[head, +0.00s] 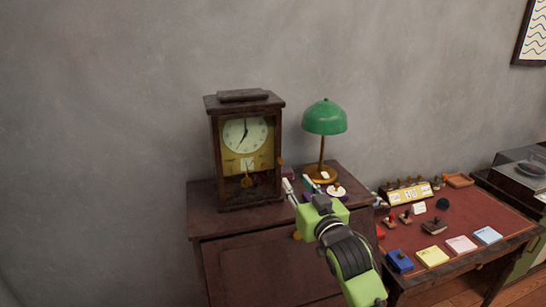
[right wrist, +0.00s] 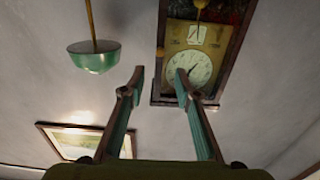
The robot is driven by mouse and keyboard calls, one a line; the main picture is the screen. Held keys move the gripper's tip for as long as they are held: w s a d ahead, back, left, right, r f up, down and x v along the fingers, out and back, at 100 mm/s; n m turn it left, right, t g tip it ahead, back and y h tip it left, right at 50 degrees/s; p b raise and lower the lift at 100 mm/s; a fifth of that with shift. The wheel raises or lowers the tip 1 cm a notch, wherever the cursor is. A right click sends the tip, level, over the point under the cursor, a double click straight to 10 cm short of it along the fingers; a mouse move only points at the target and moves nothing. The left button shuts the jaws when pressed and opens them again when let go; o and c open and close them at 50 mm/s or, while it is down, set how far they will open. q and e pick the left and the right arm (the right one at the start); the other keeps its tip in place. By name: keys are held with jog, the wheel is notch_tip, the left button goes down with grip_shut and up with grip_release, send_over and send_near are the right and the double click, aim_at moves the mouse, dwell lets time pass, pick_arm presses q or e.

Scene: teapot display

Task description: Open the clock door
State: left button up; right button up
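The clock (head: 214,150) is a dark wooden case with a white dial and a brass pendulum, standing upright on a brown cabinet. Its front door (head: 274,187) looks shut. A small brownish knob (head: 281,161) shows at its right edge. My right gripper (head: 288,187) is just right of the clock's lower right edge, pointing toward it. In the right wrist view the clock (right wrist: 158,60) appears upside down beyond the right finger. There my right gripper (right wrist: 159,72) has its two fingers apart with nothing between them. Whether a finger touches the clock I cannot tell. My left gripper is out of view.
A green lamp (head: 324,118) stands right of the clock on the cabinet (head: 205,220), close to my right gripper. Small items lie by the lamp base. A red-topped desk (head: 460,215) with stamps and note pads is on the right. The wall left of the clock is clear.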

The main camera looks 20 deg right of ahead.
jog(key=r, duration=0.1)
jog(key=p, duration=0.2)
send_near(282, 161)
jog(key=w, duration=0.3)
jog(key=w+p, duration=0.1)
jog(key=w, duration=0.2)
jog(key=shift+w+a+r, duration=0.1)
jog(key=shift+w, duration=1.35)
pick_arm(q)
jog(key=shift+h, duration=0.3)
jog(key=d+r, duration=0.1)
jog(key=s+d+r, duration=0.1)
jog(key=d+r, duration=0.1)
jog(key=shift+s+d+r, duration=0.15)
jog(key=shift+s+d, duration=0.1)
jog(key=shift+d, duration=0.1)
pick_arm(e)
jog(key=shift+c, duration=0.4)
jog(key=c, duration=0.6)
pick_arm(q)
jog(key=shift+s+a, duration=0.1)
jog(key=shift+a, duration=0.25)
pick_arm(e)
grip_shut()
